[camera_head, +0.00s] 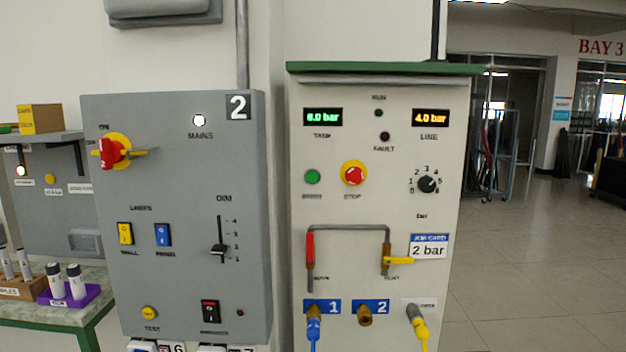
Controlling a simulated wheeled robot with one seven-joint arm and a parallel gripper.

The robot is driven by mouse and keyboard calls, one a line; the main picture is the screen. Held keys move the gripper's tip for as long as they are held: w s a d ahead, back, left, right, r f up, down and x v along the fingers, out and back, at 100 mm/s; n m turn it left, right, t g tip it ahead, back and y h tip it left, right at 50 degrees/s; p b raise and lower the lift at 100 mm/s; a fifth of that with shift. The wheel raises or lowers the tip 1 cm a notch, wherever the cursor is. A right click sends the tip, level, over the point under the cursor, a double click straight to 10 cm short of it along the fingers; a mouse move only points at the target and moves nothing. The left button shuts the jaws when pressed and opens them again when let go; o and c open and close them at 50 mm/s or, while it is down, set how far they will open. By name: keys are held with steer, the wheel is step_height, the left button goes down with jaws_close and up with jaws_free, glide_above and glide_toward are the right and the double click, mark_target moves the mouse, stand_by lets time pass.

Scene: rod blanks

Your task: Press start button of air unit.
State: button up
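The air unit (375,270) is a pale cabinet with a green top, right of centre in the head view. Its green round button (312,177) is at the left of the panel, over a small label too blurred to read. A red stop button (353,174) on a yellow ring is just right of it. The tank display (322,117) is green, reading about 6.0 bar, and the line display (431,118) reads 4.0 bar in amber. The run lamp (379,113) and fault lamp (385,136) look dark. My gripper is not in view.
A black dial (427,184), a pipe with red and yellow handles and a "2 bar" card (429,247) are on the unit. Blue (313,333) and yellow (419,331) hoses hang below. A grey electrical box (180,280) stands left. Open floor (530,290) lies right.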

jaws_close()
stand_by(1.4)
